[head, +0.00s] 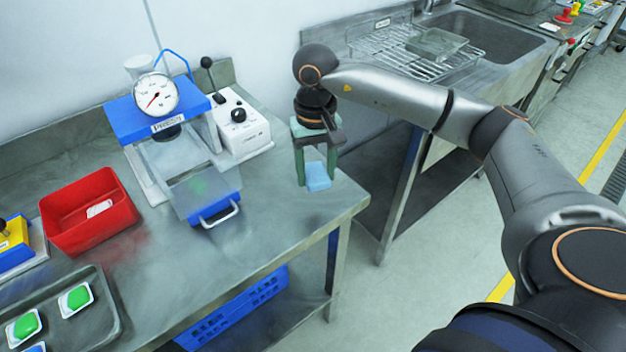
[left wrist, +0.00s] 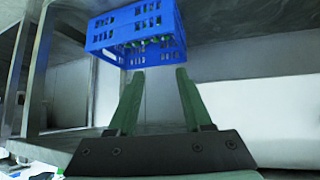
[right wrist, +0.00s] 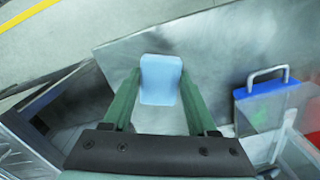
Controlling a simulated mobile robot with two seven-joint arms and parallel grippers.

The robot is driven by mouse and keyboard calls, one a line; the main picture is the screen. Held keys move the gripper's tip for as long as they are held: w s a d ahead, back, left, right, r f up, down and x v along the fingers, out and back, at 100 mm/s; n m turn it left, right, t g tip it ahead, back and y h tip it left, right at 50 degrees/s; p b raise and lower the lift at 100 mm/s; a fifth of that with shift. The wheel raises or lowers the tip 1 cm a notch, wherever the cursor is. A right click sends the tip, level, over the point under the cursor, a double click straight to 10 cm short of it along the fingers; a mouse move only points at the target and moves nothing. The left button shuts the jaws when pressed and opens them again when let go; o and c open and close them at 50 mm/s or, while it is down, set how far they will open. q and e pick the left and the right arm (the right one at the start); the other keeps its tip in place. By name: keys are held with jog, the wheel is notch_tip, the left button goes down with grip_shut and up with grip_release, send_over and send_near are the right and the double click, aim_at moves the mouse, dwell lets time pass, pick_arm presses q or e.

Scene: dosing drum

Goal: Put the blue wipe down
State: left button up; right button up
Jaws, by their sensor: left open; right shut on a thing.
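The blue wipe (head: 318,177) is a small light-blue pad between the fingertips of my right gripper (head: 316,184), near the right end of the steel table (head: 275,221). The right wrist view also shows the wipe (right wrist: 161,79), with one green finger at each side of it. My right gripper is shut on it and points down. The wipe is at or just above the table top; I cannot tell whether it touches. My left gripper (left wrist: 159,74) is open and empty in the left wrist view and is out of the head view.
A blue press with a dial gauge (head: 156,95) and a white lever box (head: 240,125) stand left of the wipe. A red bin (head: 92,212) and a tray with green-filled cups (head: 112,312) are farther left. A blue crate (left wrist: 135,34) shows ahead of my left gripper.

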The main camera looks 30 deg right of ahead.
aim_at(313, 174)
jog(key=w+f, duration=0.1)
jog(key=f, duration=0.1)
jog(key=w+d+f, duration=0.1)
jog(key=w+f, duration=0.1)
jog(key=shift+d+f, duration=0.1)
jog(key=shift+d, duration=0.05)
notch_tip(313, 174, down, 3)
jog(key=shift+w+p, duration=0.1)
jog(key=shift+p, duration=0.4)
jog(key=shift+f, duration=0.1)
